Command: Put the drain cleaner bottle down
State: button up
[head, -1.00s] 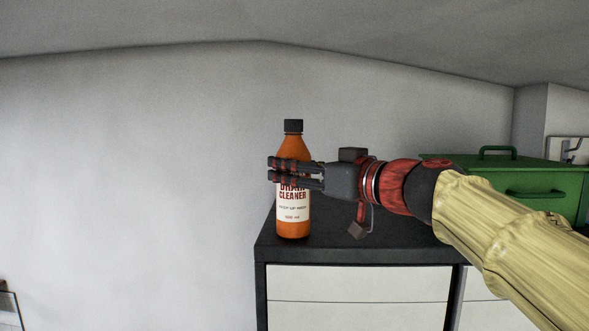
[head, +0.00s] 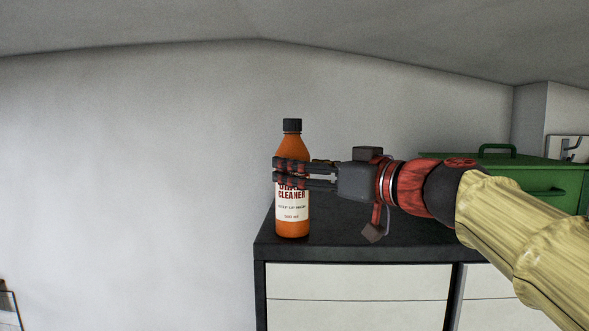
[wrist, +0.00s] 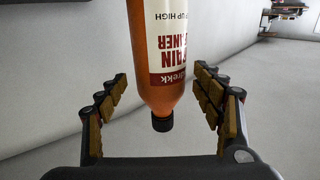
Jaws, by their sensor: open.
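The drain cleaner bottle (head: 292,221) is orange with a black cap and a white label. In the head view it stands upright on the dark worktop (head: 345,246), near its left end. My gripper (head: 283,172) is open, its fingers passing in front of the bottle's upper label. In the wrist view the bottle (wrist: 161,85) shows upside down between the spread fingers of my gripper (wrist: 163,108), with a gap on each side. Part of the label is hidden behind the fingers in the head view.
A green toolchest (head: 545,184) with handles stands on the right of the worktop, partly behind my arm. White drawer fronts (head: 358,282) are below the worktop. The worktop's left edge is close to the bottle. A plain wall is behind.

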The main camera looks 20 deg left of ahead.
jog(key=b+v, duration=0.1)
jog(key=v, duration=0.8)
jog(key=shift+s, duration=0.25)
jog(key=shift+d, duration=0.15)
